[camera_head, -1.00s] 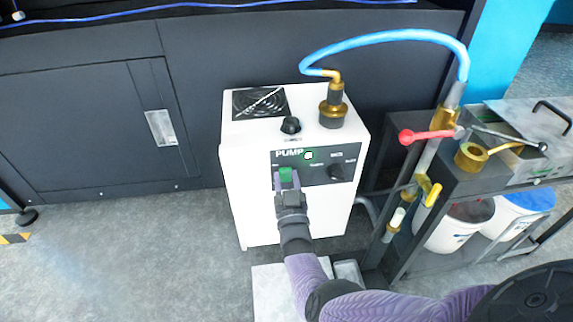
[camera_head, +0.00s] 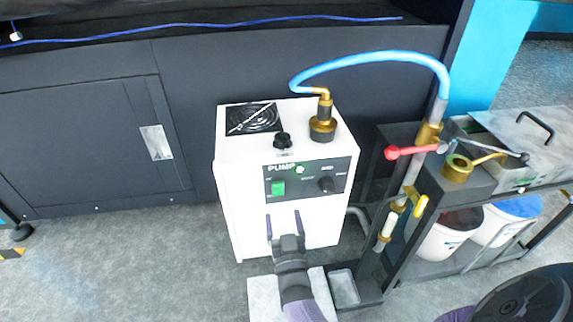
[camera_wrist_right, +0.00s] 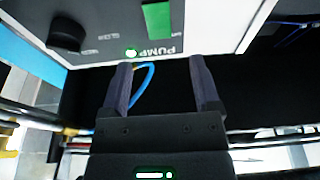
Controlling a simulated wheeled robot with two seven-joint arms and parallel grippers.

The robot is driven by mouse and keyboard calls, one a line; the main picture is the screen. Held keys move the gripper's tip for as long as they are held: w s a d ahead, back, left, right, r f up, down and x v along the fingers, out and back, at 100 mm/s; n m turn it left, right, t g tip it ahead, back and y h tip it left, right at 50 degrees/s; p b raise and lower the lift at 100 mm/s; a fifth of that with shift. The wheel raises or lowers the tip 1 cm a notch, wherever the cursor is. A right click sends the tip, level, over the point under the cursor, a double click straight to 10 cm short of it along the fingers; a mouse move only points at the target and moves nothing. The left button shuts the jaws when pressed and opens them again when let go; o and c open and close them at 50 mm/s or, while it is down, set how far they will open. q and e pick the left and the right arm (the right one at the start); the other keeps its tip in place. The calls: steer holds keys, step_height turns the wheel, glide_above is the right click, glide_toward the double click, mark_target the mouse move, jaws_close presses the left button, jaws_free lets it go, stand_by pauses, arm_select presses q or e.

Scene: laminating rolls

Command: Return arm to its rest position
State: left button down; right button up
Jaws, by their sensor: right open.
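My right gripper (camera_head: 284,226) is open and empty in front of the lower front face of the white pump box (camera_head: 237,205), below its dark control panel. In the right wrist view its two fingers (camera_wrist_right: 163,85) stand apart with nothing between them. The panel carries a green switch (camera_head: 278,188), a lit green lamp (camera_head: 300,169) and a black knob (camera_head: 326,185). The green switch also shows in the right wrist view (camera_wrist_right: 157,20), beyond the fingertips and apart from them. My left gripper is in neither current view.
A blue hose (camera_head: 375,58) arches from the brass fitting (camera_head: 322,122) on the pump to a pipe with a red-handled valve (camera_head: 410,151). A dark rack with white buckets (camera_head: 449,239) stands at right. A black cabinet (camera_head: 80,150) is behind. Floor at left is clear.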

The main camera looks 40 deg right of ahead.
arm_select(q)
steer(key=shift+s+f, duration=0.3)
steer(key=shift+s, duration=0.6)
arm_select(e)
steer(key=shift+v, duration=1.6)
